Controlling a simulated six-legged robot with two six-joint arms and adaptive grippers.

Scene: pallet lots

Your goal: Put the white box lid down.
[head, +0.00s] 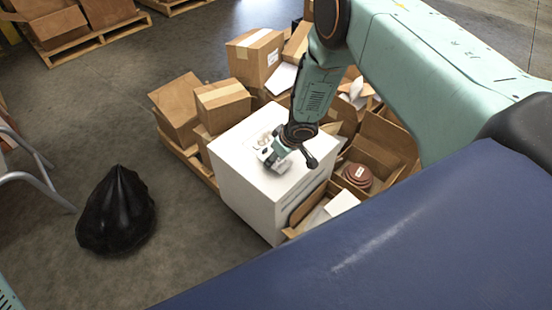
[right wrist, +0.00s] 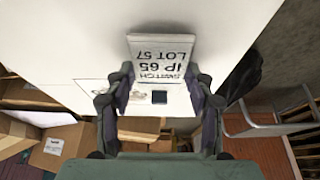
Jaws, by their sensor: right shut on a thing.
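A small white box lid (right wrist: 160,57) printed "SWITCH IP 65 LOT 57" sits between the fingers of my right gripper (right wrist: 160,88). In the head view my right gripper (head: 277,155) is over the top of a large white box (head: 245,189), with the lid's print (head: 262,139) partly showing. The gripper is shut on the lid. White lid against white box makes it hard to tell whether they touch. The large box's top (right wrist: 75,30) also fills much of the right wrist view. My left gripper is not in view.
Cardboard boxes (head: 222,104) crowd behind the white box on a pallet. An open carton with a reddish-brown round item (head: 358,175) is at its right. A black bag (head: 116,212) stands on the floor at left, near a metal frame (head: 40,160). Floor between bag and pallet is clear.

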